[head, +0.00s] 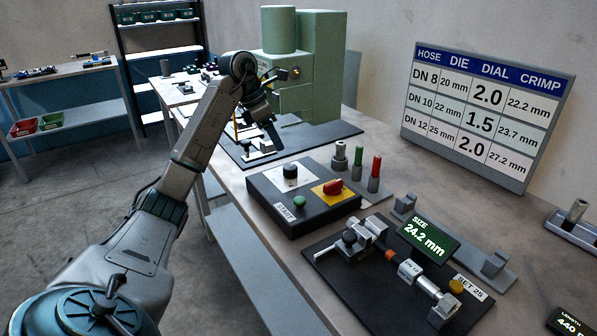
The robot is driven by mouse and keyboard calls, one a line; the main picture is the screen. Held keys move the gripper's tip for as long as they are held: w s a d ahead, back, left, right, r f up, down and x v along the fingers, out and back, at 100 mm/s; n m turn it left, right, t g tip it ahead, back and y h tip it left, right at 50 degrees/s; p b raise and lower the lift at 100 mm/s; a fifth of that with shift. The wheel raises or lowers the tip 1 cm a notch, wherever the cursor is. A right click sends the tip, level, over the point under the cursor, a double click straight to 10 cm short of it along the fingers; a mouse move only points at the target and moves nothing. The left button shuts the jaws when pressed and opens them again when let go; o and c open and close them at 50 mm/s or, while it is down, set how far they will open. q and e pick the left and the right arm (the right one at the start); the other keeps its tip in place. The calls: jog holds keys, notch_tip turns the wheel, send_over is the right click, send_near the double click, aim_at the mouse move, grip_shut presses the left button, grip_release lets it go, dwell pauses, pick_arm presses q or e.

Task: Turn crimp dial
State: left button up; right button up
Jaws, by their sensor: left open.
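The crimp dial appears to be the black knob (290,171) on a white plate, on top of a dark control box (305,205) on the bench. Its setting is too small to read. The same box carries a red switch (333,187) on a yellow plate and a green button (299,201) by a START label. My left gripper (270,120) is open, above and behind the box, in front of the green press (312,60). It is apart from the dial, and its fingers partly overlap the press in the picture. My right gripper is out of view.
A wall chart (485,112) lists hose, die, dial and crimp values. A gauge display (428,240) reads SIZE 24.2 mm, beside a fixture holding a hose fitting (410,270). Green- and red-topped pins (375,175) stand right of the box. Shelves are at the back left.

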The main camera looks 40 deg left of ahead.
aim_at(289, 167)
pick_arm(q)
jog(key=x, duration=0.9)
jog(key=shift+s+d+f+b, duration=0.15)
jog(key=shift+d+b, duration=0.05)
jog(key=shift+b, duration=0.15)
jog(key=shift+f, duration=0.5)
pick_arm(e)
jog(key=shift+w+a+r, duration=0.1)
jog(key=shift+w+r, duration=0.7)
pick_arm(q)
jog(key=shift+d, duration=0.1)
jog(key=c, duration=1)
